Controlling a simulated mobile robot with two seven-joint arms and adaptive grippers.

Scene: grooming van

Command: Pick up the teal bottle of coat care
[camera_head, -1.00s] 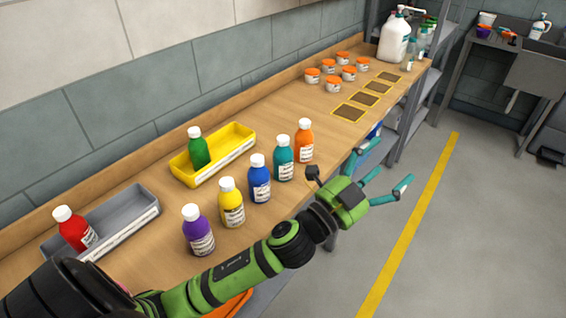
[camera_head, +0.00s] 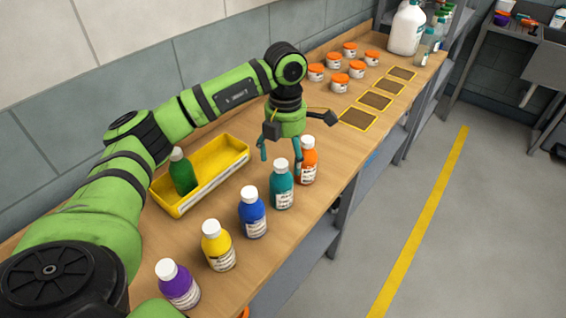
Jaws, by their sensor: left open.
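The teal bottle (camera_head: 282,188) with a white cap stands upright on the wooden bench, in the row along the bench's front side. It is between the blue bottle (camera_head: 252,213) and the orange bottle (camera_head: 307,162). My left gripper (camera_head: 281,163) points down above the bench, just behind and above the teal bottle. Its teal fingers are apart, with one left of the bottle's cap and one right of it in the picture. Nothing is held. I cannot tell exactly how far the fingers are from the bottle. My right gripper is not in view.
A yellow bottle (camera_head: 218,247) and a purple bottle (camera_head: 178,285) continue the row toward me. A yellow tray (camera_head: 232,161) holds a green bottle (camera_head: 182,173). Several orange-lidded jars (camera_head: 340,83) and dark yellow-edged squares (camera_head: 375,100) lie farther along. A wall runs behind the bench.

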